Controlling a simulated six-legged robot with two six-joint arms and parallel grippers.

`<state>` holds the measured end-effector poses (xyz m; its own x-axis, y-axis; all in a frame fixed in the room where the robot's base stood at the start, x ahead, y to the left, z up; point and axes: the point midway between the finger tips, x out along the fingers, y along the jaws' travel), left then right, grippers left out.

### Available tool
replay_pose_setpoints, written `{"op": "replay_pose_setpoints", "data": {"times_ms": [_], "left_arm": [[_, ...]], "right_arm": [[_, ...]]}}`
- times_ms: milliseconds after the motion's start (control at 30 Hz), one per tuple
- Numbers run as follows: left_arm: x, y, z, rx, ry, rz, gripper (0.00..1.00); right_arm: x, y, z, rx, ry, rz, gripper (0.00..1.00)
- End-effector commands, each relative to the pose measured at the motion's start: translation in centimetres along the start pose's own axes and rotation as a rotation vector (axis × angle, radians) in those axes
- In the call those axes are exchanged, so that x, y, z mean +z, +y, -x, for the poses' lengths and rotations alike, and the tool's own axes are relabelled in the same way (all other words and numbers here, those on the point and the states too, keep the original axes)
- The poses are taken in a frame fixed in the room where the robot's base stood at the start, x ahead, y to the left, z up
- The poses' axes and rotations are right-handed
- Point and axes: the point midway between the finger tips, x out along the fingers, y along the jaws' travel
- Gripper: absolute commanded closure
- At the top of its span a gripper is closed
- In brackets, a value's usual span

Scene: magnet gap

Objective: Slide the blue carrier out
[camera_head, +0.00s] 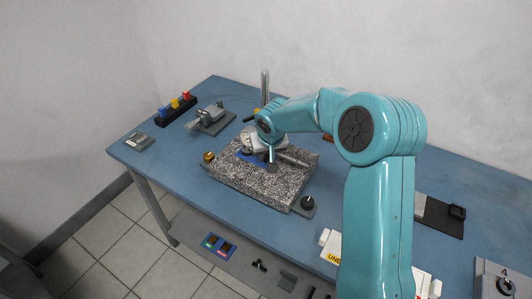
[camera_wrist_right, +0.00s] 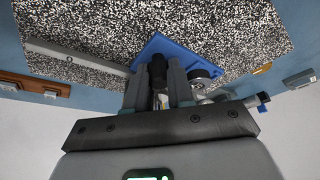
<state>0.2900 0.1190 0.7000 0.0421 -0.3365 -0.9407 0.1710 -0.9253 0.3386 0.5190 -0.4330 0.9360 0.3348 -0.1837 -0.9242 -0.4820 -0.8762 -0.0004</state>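The blue carrier (camera_head: 243,158) is a flat blue plate on top of the speckled granite block (camera_head: 250,183). In the head view my right gripper and arm hide much of it. In the right wrist view the blue carrier (camera_wrist_right: 163,44) lies on the granite just beyond my fingertips, with a dark round part on its right side. My right gripper (camera_head: 271,156) points down at the carrier. My left gripper is not in view.
A grey bar (camera_wrist_right: 75,57) lies on the granite beside the carrier. A metal post (camera_head: 265,88) rises behind the block. A black knob (camera_head: 307,203) sits at its front right corner. A grey fixture (camera_head: 210,120) and a rack of coloured pieces (camera_head: 176,107) stand at the left.

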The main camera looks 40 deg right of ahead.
Motion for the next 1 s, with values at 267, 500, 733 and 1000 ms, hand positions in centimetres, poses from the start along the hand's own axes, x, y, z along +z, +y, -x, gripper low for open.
{"op": "replay_pose_setpoints", "data": {"times_ms": [267,500,733,1000], "left_arm": [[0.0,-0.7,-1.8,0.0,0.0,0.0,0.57],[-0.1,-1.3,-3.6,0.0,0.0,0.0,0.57],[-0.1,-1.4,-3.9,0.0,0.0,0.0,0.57],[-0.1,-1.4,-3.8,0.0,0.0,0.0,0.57]], "right_arm": [[1.8,2.0,0.3,0.002,0.003,-0.004,1.0],[5.7,6.3,2.3,0.002,0.004,-0.007,1.0],[7.1,7.8,3.1,0.0,0.004,-0.002,1.0],[7.2,7.9,3.1,0.002,0.0,-0.001,1.0]]}}
